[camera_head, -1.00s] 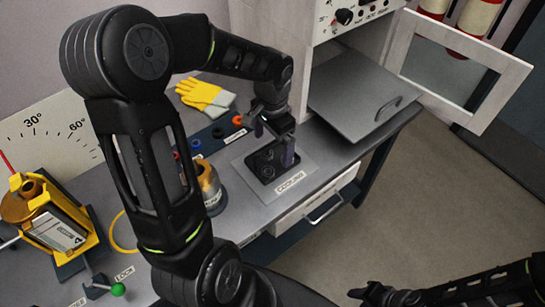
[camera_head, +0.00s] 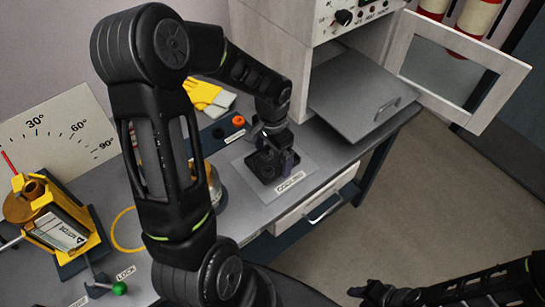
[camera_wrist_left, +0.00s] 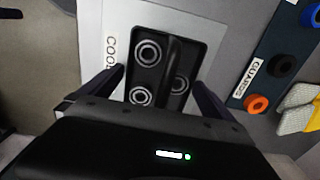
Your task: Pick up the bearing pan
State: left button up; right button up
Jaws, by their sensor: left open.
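The bearing pan (camera_head: 263,174) is a small black tray on the pad labelled COOLING (camera_head: 300,178). In the left wrist view, the pan (camera_wrist_left: 153,48) holds several ring-shaped bearings and has a raised bar along its middle. My left gripper (camera_head: 273,160) is open and low over the pan. In the left wrist view, its fingers (camera_wrist_left: 160,92) stand on either side of the pan; whether they touch it I cannot tell. My right gripper (camera_head: 366,293) hangs at the bottom, away from the table; its jaws are too small and dark to judge.
A cabinet with an open door (camera_head: 460,75) and a grey lowered flap (camera_head: 355,95) stands right behind the pan. A dark GUARDS strip with coloured rings (camera_wrist_left: 263,80), yellow gloves (camera_head: 207,96) and a jar (camera_head: 214,188) are nearby. A yellow motor fixture (camera_head: 55,220) sits at left.

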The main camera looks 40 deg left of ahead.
pick_arm(q)
jog(key=shift+c, duration=0.4)
jog(key=c, duration=1.4)
jog(key=shift+o, duration=0.2)
jog(key=shift+r, duration=0.15)
notch_tip(320, 180, up, 10)
jog(key=shift+f, duration=0.1)
